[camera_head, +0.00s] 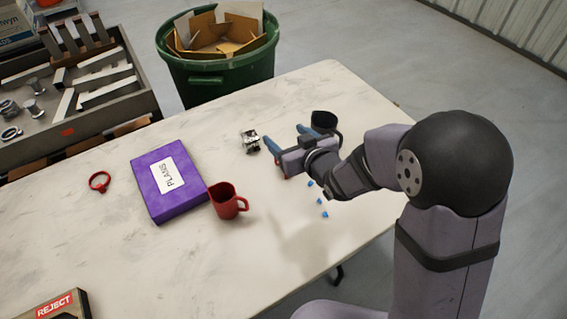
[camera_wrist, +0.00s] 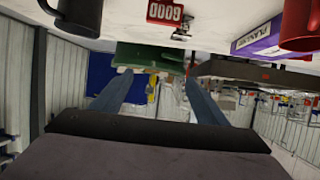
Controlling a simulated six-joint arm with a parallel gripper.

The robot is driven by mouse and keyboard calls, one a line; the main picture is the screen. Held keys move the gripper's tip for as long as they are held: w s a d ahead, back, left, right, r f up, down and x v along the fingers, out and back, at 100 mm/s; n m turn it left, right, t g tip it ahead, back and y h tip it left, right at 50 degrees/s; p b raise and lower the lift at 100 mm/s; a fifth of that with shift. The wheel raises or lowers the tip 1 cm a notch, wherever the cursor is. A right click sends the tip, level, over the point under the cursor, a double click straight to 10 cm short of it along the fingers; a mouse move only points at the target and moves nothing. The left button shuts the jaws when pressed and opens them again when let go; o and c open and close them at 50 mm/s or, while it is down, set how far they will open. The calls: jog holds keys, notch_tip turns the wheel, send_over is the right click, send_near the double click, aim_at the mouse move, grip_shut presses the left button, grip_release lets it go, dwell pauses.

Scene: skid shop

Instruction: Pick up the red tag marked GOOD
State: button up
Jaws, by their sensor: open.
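The red tag (camera_wrist: 165,12) with white lettering GOOD shows upside down at the top of the wrist view, on the pale tabletop. In the head view my gripper mostly hides that spot; a small red patch shows just below the gripper, and I cannot tell if it is the tag. My gripper (camera_head: 288,139) is open, its two blue fingers apart and low over the table's right part. In the wrist view the open fingers (camera_wrist: 158,78) have nothing between them, and the tag lies beyond their tips.
A dark cup (camera_head: 323,119) stands close beside the fingers. A small metal part (camera_head: 250,141) lies left of them. A red mug (camera_head: 224,203), purple PLANS box (camera_head: 155,195), red ring (camera_head: 99,182) and REJECT box (camera_head: 60,306) are farther left. Blue bits (camera_head: 322,207) lie nearby. A green bin (camera_head: 215,85) stands behind.

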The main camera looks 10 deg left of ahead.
notch_tip(320, 180, down, 11)
jog(key=shift+w+r, duration=0.1)
jog(key=shift+r, duration=0.1)
jog(key=shift+x, duration=1.05)
jog(key=shift+w+p, duration=0.1)
jog(key=shift+p, duration=0.2)
jog(key=shift+p+x, duration=0.6)
jog(key=shift+x, duration=1.9)
jog(key=shift+d+f, duration=0.15)
jog(key=c, duration=1.1)
jog(key=shift+c, duration=0.2)
